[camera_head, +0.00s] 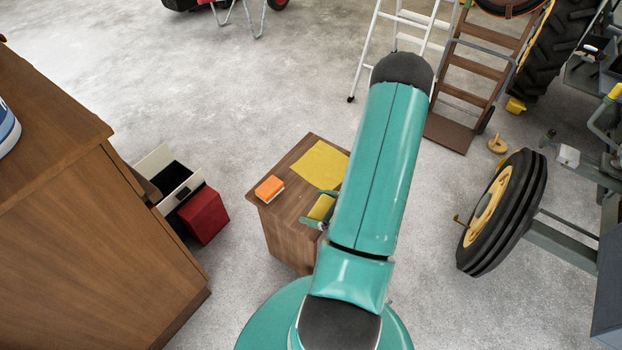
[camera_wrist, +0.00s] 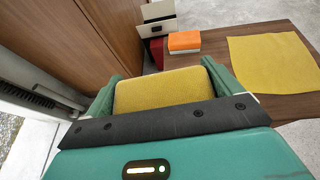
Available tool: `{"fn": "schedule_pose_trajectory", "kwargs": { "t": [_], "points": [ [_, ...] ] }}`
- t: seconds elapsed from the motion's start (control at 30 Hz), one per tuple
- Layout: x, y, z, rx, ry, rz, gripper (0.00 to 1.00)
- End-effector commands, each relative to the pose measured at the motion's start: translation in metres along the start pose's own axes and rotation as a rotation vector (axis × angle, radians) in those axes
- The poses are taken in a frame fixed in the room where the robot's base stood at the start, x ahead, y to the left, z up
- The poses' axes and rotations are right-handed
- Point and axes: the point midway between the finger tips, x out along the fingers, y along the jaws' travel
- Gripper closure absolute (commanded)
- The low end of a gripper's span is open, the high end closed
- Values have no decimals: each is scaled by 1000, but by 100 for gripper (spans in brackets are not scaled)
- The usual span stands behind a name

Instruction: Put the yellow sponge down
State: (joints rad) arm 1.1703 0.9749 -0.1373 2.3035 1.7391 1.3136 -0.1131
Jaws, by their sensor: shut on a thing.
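The yellow sponge (camera_wrist: 162,90) sits between the two green fingers of my gripper (camera_wrist: 160,85) in the wrist view. My gripper is shut on it. In the head view the sponge (camera_head: 321,207) shows partly at the near right side of a small wooden table (camera_head: 283,222), next to my gripper (camera_head: 318,212); my arm hides part of it. I cannot tell whether the sponge touches the tabletop. A yellow cloth (camera_head: 321,164) lies flat on the table, and an orange sponge with a pale underside (camera_head: 269,188) lies at its left edge.
A tractor wheel (camera_head: 505,212), a hand truck (camera_head: 470,80) and a white ladder (camera_head: 370,50) stand to the right. Grey floor lies clear behind the table.

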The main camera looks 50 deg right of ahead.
Motion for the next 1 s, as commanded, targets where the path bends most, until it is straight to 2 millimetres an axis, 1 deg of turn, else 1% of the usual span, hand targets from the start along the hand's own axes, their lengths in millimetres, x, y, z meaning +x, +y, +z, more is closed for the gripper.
{"fn": "schedule_pose_trajectory", "kwargs": {
  "t": [0.03, 0.1, 0.17, 0.23, 0.27, 0.37, 0.63, 0.7, 0.8, 0.9, 1.0],
  "points": [
    [-15, -4, -9, 18, 2, -38, 31],
    [-27, -7, -15, 27, 2, -72, 31],
    [-32, -9, -19, 32, 3, -88, 31],
    [-28, -11, -20, 33, 2, -93, 31],
    [-24, -12, -21, 32, 2, -93, 31],
    [-2, -18, -21, 30, 1, -91, 31],
    [64, -36, -23, 30, 1, -91, 31],
    [79, -39, -32, 32, 3, -90, 31],
    [98, -43, -43, 32, 3, -91, 31],
    [112, -47, -50, 32, 2, -91, 31],
    [119, -49, -54, 32, 3, -92, 31]
  ]
}}
